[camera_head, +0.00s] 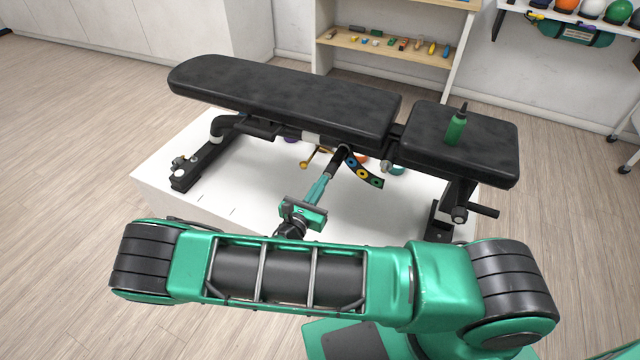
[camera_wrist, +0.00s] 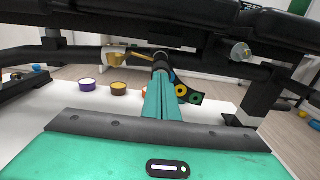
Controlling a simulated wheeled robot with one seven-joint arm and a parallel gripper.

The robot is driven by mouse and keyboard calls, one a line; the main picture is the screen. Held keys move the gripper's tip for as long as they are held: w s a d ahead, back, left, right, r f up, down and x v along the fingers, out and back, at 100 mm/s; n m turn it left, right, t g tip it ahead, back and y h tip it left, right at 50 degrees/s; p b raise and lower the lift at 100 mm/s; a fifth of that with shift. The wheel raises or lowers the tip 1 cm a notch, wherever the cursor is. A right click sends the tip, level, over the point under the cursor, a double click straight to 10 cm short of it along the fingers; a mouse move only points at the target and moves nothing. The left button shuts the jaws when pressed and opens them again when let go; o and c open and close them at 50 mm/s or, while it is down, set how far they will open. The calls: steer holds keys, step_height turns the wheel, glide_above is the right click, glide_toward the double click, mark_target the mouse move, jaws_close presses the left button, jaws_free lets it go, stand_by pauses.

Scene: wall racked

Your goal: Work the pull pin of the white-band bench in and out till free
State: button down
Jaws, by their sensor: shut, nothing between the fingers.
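The black padded bench (camera_head: 290,100) stands on a low white platform, with a white band (camera_head: 312,138) on its frame under the long pad. A curved black plate with coloured rings (camera_head: 362,170) hangs below the seat joint; it also shows in the wrist view (camera_wrist: 186,94). My gripper (camera_head: 337,158) is shut and empty, its fingers pointing up under the bench beside this plate. In the wrist view the dark fingertips (camera_wrist: 161,63) reach close to the frame tube; contact is unclear. A brass-coloured piece (camera_wrist: 116,57) is left of them, and a metal knob (camera_wrist: 241,51) right. I cannot tell which part is the pull pin.
Small cups, one purple (camera_wrist: 87,84), sit on the white platform (camera_head: 165,170) beneath the bench. Shelves (camera_head: 400,52) with small items are behind. The wooden floor at left is clear.

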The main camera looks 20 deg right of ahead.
steer(key=v, duration=1.2)
steer(key=shift+s+a, duration=0.25)
steer(key=shift+d, duration=0.1)
steer(key=s+d+r+m+g+y, duration=0.1)
steer(key=s+d+r+m+g, duration=0.1)
steer(key=d+r+m+g, duration=0.7)
steer(key=s+d+r+m+g+y, duration=0.2)
steer(key=d+r+m+g, duration=0.3)
steer(key=d+m, duration=0.7)
steer(key=s+d+r+m+y, duration=0.4)
steer(key=s+r+m, duration=0.2)
steer(key=s, duration=0.4)
steer(key=s+d+r+m+y, duration=0.4)
steer(key=s+r+m, duration=0.3)
steer(key=s, duration=0.3)
steer(key=shift+r+y, duration=0.3)
steer(key=shift+y, duration=0.2)
steer(key=shift+w+d, duration=0.1)
